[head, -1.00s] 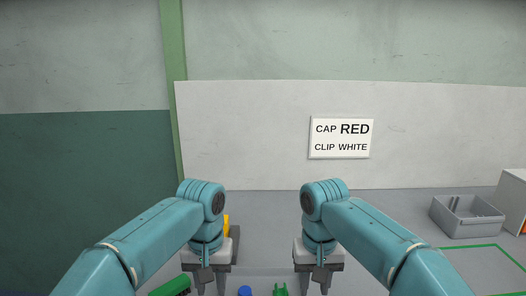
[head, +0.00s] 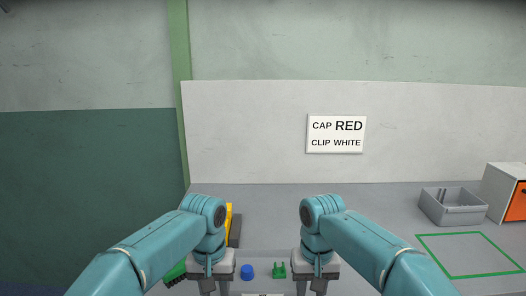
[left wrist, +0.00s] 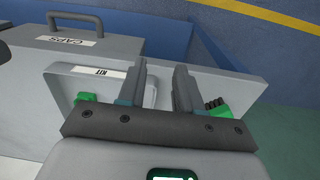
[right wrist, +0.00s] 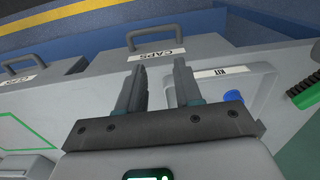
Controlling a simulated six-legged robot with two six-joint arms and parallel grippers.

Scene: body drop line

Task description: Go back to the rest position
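My left gripper (head: 213,288) hangs fingers down at the lower middle of the head view. My right gripper (head: 319,288) hangs likewise to its right. In the left wrist view the left fingers (left wrist: 160,75) stand apart with nothing between them. In the right wrist view the right fingers (right wrist: 156,78) are also apart and empty. Between the grippers in the head view are a blue cap (head: 247,272) and a green clip (head: 279,271). In the wrist views a tray labelled KIT (left wrist: 100,72) lies beyond the fingers.
A wall sign (head: 336,134) reads CAP RED, CLIP WHITE. A handled case labelled CAPS (right wrist: 150,45) shows in the right wrist view.

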